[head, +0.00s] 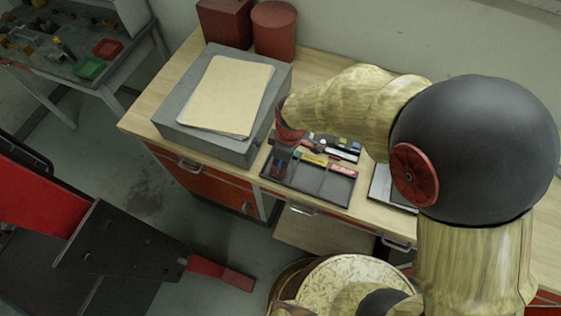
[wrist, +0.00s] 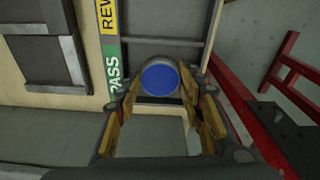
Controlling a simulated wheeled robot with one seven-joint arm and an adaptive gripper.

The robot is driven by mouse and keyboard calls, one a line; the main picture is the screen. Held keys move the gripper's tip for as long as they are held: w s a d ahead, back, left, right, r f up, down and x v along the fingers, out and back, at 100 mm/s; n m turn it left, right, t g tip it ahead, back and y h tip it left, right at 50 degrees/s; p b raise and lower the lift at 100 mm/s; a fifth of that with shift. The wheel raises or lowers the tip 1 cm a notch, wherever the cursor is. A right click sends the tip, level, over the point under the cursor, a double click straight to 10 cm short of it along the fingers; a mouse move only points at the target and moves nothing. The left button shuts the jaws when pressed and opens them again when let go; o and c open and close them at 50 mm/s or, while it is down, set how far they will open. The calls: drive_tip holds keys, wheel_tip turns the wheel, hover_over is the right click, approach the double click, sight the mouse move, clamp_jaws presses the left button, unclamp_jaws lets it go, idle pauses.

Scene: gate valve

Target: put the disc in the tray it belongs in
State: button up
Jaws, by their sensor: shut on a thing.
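The disc (wrist: 160,78) has a blue face and a greyish rim. It sits between the fingertips of my gripper (wrist: 160,92), which is shut on it. A dark tray with compartments (head: 325,188) lies on the desk, with green, yellow and red labels along its back edge. In the head view my gripper (head: 282,165) is at the tray's left end, by the green label. In the wrist view the green label (wrist: 113,75) reads PASS, and the disc appears in line with that compartment. The yellow label (wrist: 105,18) is partly cut off. The disc's height above the tray is unclear.
A grey box (head: 275,85) with a tan folder on top stands left of the tray. Red containers (head: 274,30) stand behind it. Several small items (head: 345,148) lie behind the tray. Another dark-and-light object (head: 385,185) lies to its right, partly behind my arm.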

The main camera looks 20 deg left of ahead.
drive_tip(key=shift+f, duration=0.1)
drive_tip(key=o, duration=1.2)
drive_tip(key=r, duration=0.4)
drive_tip(key=d+r+p, duration=0.1)
drive_tip(key=r, duration=0.7)
drive_tip(key=shift+d+r, duration=0.1)
drive_tip(key=shift+d, duration=0.15)
